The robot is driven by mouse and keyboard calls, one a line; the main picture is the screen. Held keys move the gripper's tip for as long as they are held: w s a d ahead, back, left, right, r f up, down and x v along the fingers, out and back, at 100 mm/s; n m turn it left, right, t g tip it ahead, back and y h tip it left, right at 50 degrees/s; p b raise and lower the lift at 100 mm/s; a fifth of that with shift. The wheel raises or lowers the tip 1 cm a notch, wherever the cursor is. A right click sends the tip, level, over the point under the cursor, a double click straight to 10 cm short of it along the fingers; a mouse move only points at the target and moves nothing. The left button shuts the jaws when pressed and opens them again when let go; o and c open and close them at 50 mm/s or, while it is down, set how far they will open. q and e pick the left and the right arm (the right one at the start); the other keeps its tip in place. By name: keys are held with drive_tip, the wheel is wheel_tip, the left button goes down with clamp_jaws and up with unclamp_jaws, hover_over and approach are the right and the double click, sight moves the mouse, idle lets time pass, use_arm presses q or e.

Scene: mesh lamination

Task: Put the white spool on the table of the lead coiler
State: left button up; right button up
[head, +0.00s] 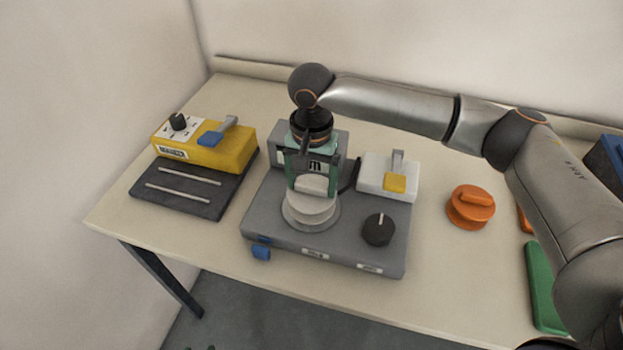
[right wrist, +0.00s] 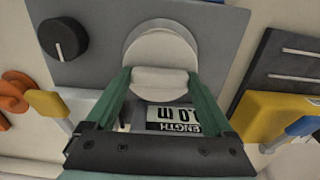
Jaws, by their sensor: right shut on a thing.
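The white spool (head: 311,207) stands upright over the round turntable (head: 288,216) of the grey lead coiler (head: 345,248). My right gripper (head: 312,186) comes down from above and is shut on the spool's raised grip. I cannot tell whether the spool's underside touches the disc. My left gripper is not in view.
The coiler has a black knob (head: 377,230) and a white box with a yellow lever (head: 395,183). A yellow device (head: 232,150) stands at left. An orange spool (head: 470,207) and a green block (head: 543,285) lie at right. Bare table (head: 440,260) shows between.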

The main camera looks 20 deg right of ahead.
sight(311, 185)
drive_tip(key=o, duration=1.2)
wheel_tip(311, 185, up, 12)
drive_tip(key=shift+r, duration=0.15)
